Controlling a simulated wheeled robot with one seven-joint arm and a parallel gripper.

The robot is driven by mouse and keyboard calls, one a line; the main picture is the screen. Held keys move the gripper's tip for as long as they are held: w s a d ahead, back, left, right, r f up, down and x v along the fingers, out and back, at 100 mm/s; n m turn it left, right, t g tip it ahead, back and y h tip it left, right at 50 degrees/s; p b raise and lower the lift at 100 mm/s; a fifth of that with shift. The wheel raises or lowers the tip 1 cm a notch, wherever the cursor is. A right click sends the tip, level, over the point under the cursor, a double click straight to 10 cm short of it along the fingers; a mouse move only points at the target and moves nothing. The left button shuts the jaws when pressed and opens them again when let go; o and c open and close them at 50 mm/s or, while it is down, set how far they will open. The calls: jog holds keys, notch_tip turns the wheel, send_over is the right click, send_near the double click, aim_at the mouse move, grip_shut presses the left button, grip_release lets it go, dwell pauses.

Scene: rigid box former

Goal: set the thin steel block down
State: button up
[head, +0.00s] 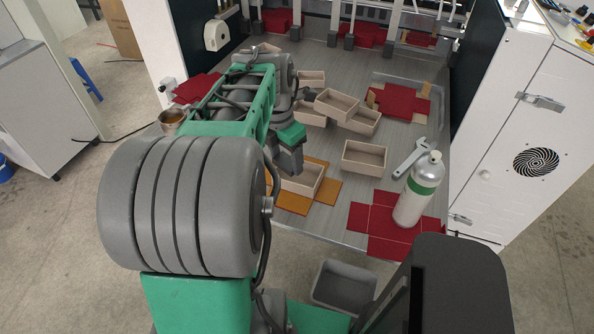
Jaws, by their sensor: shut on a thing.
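My gripper (290,162) points down over the left middle of the grey worktable (310,232). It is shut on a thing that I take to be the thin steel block. I cannot tell the block apart from the grey fingers at this size. Just below and beside the gripper, an open beige box (312,184) stands on an orange cardboard blank (327,194). I cannot tell whether the gripper is above the box's inside or its rim. My green and grey arm hides the table's left part.
Other open boxes stand behind, one tilted (337,103), and another box (364,160) stands to the right. A silver-green cylinder (418,190) stands on a red blank (377,222). A wrench (409,158) lies near it. A grey bin (343,287) is below the front edge.

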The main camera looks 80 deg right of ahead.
aim_at(298, 180)
jog(key=f, duration=0.1)
jog(key=s+d+f, duration=0.1)
jog(key=s+f, duration=0.1)
jog(key=shift+s+d+f, duration=0.2)
jog(key=shift+d+f, duration=0.05)
jog(key=shift+d, duration=0.1)
notch_tip(298, 180, down, 3)
jog(key=shift+r+p, duration=0.15)
jog(key=shift+p, duration=0.15)
jog(key=shift+f, duration=0.3)
jog(key=o, duration=1.5)
jog(key=shift+o, duration=0.2)
